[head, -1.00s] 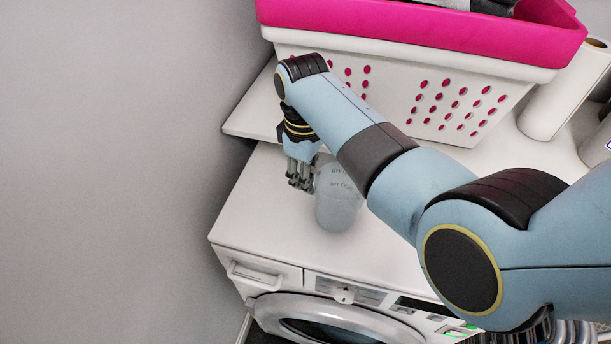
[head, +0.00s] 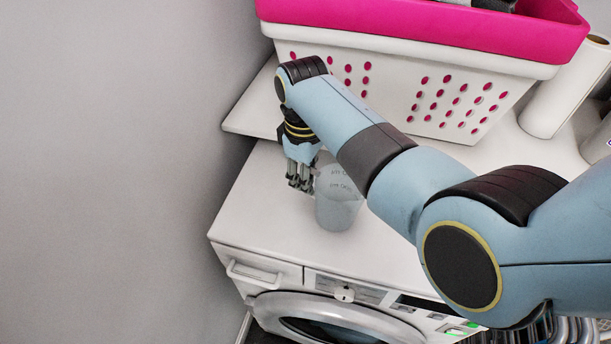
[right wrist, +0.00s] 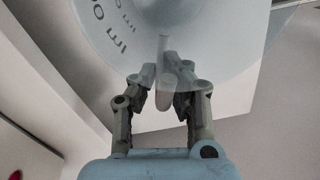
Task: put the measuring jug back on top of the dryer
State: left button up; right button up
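The measuring jug (head: 338,200) is translucent and grey-white, with dark volume marks. It appears upright on or just above the white dryer top (head: 270,215); contact at its base is unclear. My right gripper (head: 302,184) is at the jug's left side. In the right wrist view, the jug (right wrist: 100,45) fills the top, and my right gripper's fingers (right wrist: 165,75) are drawn in on either side of its narrow handle (right wrist: 165,98), seemingly shut on it. The dryer (head: 280,256) has a drawer and round door in front. My left gripper is not in view.
A white laundry basket (head: 400,85) with a pink rim stands behind the jug. A white roll (head: 565,95) stands to its right. A grey wall (head: 110,170) borders the left. The dryer top is bare left and in front of the jug.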

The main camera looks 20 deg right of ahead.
jog(key=o, duration=0.5)
jog(key=shift+c, duration=0.2)
